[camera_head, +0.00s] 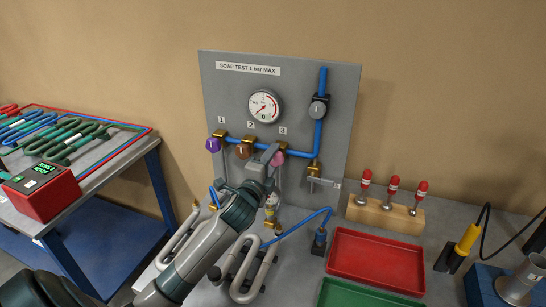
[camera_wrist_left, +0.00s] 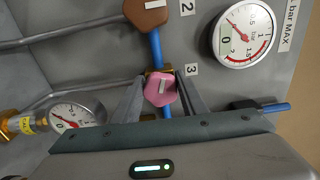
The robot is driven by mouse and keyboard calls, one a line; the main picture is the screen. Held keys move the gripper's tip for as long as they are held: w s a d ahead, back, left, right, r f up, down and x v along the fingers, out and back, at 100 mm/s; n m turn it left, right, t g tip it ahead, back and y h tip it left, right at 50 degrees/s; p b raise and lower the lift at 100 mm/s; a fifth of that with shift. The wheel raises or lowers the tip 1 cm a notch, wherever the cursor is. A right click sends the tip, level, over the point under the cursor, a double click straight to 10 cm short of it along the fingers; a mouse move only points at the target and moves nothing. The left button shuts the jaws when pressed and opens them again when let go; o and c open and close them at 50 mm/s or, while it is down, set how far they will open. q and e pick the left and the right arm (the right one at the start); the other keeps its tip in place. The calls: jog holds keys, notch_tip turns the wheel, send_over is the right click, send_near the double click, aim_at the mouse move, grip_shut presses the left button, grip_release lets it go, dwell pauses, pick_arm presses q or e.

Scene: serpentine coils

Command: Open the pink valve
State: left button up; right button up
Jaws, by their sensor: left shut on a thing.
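The pink valve (camera_head: 279,158) sits under label 3 on the grey test panel (camera_head: 225,85). In the left wrist view the pink knob (camera_wrist_left: 160,88) has a pale bar mark lying nearly along the blue pipe. My left gripper (camera_head: 268,157) is at the knob and partly hides it in the head view. In the left wrist view its fingers (camera_wrist_left: 162,97) stand on either side of the knob, shut on it. The panel gauge (camera_head: 265,106) has its needle near the low end. My right gripper is not in view.
A purple valve (camera_head: 213,144) and a brown valve (camera_head: 244,151) sit close to the left on the same blue pipe. Metal coils (camera_head: 247,272), a red tray (camera_head: 375,260) and a wooden block (camera_head: 385,215) occupy the bench.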

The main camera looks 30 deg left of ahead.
pick_arm(q)
jog(key=n+p, duration=0.1)
jog(key=n, duration=0.5)
jog(key=shift+f, duration=0.15)
jog(key=n+p, duration=0.1)
jog(key=n, duration=0.2)
jog(key=n+p, duration=0.1)
jog(key=n, duration=0.2)
jog(key=shift+d+f+n, duration=0.15)
jog(key=shift+n, duration=0.25)
jog(key=n+p, duration=0.2)
jog(key=n, duration=0.2)
jog(key=shift+d+n, duration=0.15)
jog(key=shift+n, duration=0.15)
jog(key=n+p, duration=0.1)
jog(key=n, duration=0.3)
jog(key=shift+d+f, duration=0.1)
jog(key=shift+w+n, duration=0.1)
jog(key=shift+n, duration=0.2)
jog(key=o, duration=1.1)
jog(key=shift+c, duration=0.2)
